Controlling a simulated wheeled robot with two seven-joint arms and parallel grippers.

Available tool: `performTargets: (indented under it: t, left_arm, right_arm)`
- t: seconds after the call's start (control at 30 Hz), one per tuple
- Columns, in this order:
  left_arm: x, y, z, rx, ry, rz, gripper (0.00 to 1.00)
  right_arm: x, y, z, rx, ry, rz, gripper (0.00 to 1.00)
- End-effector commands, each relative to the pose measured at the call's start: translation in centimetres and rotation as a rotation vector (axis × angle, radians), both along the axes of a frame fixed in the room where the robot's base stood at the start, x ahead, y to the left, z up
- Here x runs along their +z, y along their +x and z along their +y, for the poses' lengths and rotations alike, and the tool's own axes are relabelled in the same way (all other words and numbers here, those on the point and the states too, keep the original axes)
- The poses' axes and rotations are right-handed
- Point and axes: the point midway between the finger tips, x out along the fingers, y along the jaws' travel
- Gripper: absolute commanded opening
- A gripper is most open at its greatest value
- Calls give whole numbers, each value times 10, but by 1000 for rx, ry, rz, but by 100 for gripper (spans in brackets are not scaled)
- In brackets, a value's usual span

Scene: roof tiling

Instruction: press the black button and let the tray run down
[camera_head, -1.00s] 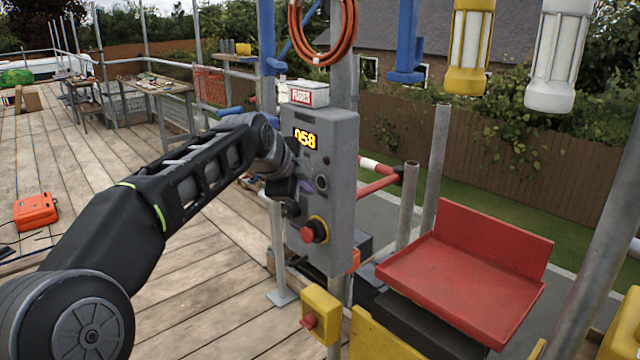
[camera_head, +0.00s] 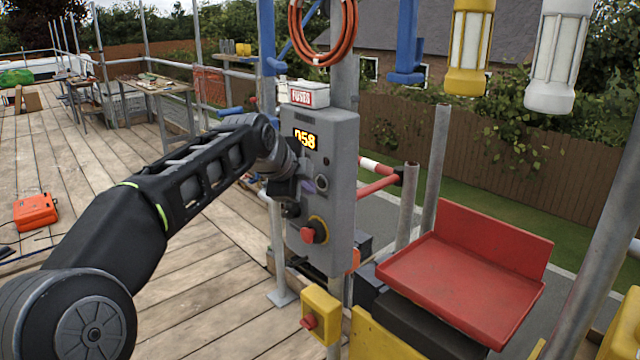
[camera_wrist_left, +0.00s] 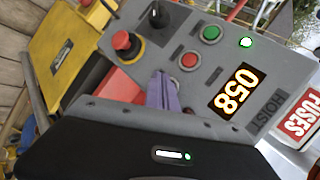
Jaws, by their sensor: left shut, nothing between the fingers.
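The grey hoist control box (camera_head: 340,215) stands on a post and its display (camera_head: 305,139) reads 058. My left gripper (camera_head: 308,186) is shut and empty, close in front of the box face. In the left wrist view its purple fingers (camera_wrist_left: 163,92) hide part of the panel; whether they touch it I cannot tell. That view shows a black knob (camera_wrist_left: 158,15), a green button (camera_wrist_left: 210,33), a red button (camera_wrist_left: 190,60) and a red mushroom button (camera_wrist_left: 127,45). No separate black push button shows clearly. The red tray (camera_head: 450,275) sits right of the box. My right gripper is not in view.
A yellow box with a red button (camera_head: 320,314) is below the control box. A white fuse box (camera_head: 303,94) sits above it, under an orange hose coil (camera_head: 322,50). Scaffold posts (camera_head: 435,165) rise near the tray.

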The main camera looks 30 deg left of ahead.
Motion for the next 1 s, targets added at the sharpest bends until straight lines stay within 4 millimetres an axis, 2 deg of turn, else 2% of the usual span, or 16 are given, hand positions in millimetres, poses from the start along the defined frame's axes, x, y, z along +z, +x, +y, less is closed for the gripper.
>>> performTargets:
  t: [1.0]
  left_arm:
    - [1, 10, -3, -1, -1, 0, 0]
  right_arm:
    - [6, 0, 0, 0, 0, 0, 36]
